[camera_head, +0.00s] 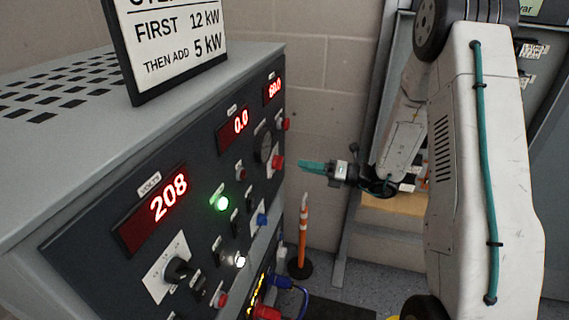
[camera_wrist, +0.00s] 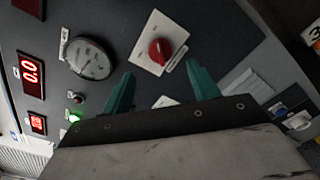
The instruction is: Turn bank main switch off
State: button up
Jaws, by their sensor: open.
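A red rotary knob on a white plate (camera_wrist: 160,50) sits on the dark panel in the wrist view, ahead of and between my fingertips. A red knob (camera_head: 277,162), probably the same one, shows near the round gauge in the head view. My gripper (camera_head: 302,166) has teal fingers and points left at the panel, apart from it. In the wrist view my gripper (camera_wrist: 160,78) is open and empty. A black rotary switch (camera_head: 178,270) on a white plate sits low on the panel's near side. The small labels are unreadable, so I cannot tell which one is the bank main switch.
The grey cabinet (camera_head: 130,75) carries displays (camera_head: 168,196) reading 208, 0.0 and 60.0. A green lamp (camera_head: 222,203) is lit. A sign (camera_head: 175,45) stands on top. An orange post (camera_head: 303,235) stands on the floor behind.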

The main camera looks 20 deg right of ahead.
aim_at(278, 162)
jog(key=x, duration=0.7)
jog(key=shift+w+a, duration=0.2)
jog(key=c, duration=1)
